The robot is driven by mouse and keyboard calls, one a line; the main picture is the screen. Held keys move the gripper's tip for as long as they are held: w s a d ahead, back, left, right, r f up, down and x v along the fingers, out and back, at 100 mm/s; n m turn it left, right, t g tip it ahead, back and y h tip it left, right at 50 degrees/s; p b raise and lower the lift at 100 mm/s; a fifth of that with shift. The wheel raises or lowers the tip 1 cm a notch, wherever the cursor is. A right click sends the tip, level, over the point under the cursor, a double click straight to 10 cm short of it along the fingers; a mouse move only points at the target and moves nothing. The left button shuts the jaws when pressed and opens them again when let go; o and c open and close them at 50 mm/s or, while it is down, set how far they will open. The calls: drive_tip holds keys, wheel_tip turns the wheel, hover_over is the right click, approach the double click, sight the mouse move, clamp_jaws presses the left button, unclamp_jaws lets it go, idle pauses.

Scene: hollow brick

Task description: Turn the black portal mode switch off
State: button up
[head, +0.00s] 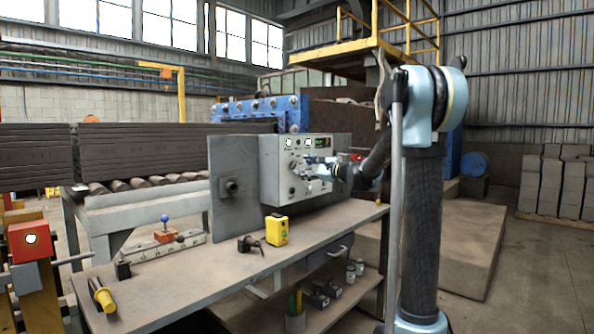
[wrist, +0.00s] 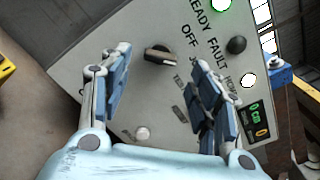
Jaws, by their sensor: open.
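The black switch (wrist: 160,56) is a rotary knob on the light grey control panel (wrist: 90,45), close to the printed word OFF. In the wrist view my gripper (wrist: 159,62) is open, with blue-padded fingers on either side of the switch's position. No contact with the knob is visible. In the head view my gripper (head: 322,166) is in front of the control box (head: 269,172), and it hides the switch.
Other panel parts are a dark round button (wrist: 236,45), a white button (wrist: 142,133) and a lit display (wrist: 255,118). On the bench (head: 215,272) stand a yellow device (head: 277,230) and a yellow-handled tool (head: 102,295). The bench's front middle is clear.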

sight(294, 165)
drive_tip(key=shift+x, duration=2.4)
drive_tip(key=c, duration=1)
